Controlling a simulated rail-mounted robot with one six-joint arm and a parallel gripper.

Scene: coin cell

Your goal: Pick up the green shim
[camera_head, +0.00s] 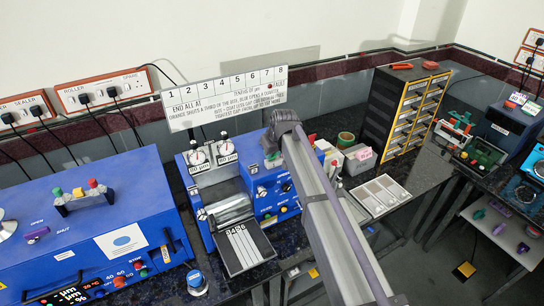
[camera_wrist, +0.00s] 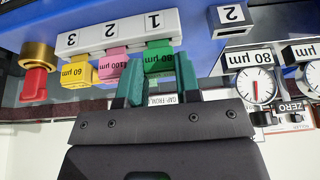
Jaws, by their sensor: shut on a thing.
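The green shim (camera_wrist: 158,59), marked 80 µm, is in slot 1 of a white numbered rack (camera_wrist: 118,32) in the wrist view, which shows the labels upside down. My gripper (camera_wrist: 160,66) has its teal fingers on either side of the shim and is shut on it. In the head view my gripper (camera_head: 273,157) is at the front of the blue machine, and my arm hides much of the rack area.
A pink 100 µm shim (camera_wrist: 112,67) and a yellow 60 µm shim (camera_wrist: 77,73) sit close beside the green one. A red-handled brass knob (camera_wrist: 37,75) and a dial gauge (camera_wrist: 256,85) flank the rack. A grey tray (camera_head: 380,195) lies on the bench.

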